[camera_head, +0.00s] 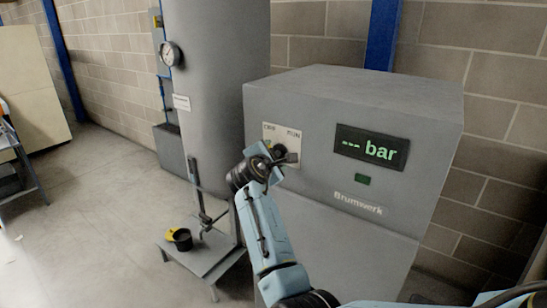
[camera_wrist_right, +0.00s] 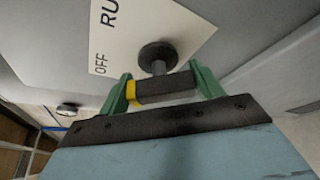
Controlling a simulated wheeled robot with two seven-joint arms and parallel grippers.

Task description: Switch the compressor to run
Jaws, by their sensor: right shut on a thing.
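The compressor (camera_head: 320,101) is a grey box with a dark display (camera_head: 371,147) reading "--- bar" in green. A pale switch plate (camera_head: 272,131) marked OFF and RUN is on its front; the plate also shows in the right wrist view (camera_wrist_right: 130,35). My right gripper (camera_head: 280,155) is at the plate. In the right wrist view, its green fingers (camera_wrist_right: 166,87) are shut on the dark bar handle of the switch (camera_wrist_right: 165,92), which stands out on a round black stem. The handle's yellow end is at the left finger. Its exact angle cannot be told. My left gripper is not in view.
A tall grey tank (camera_head: 222,75) with a round gauge (camera_head: 170,54) stands left of the compressor. The floor at the left is open.

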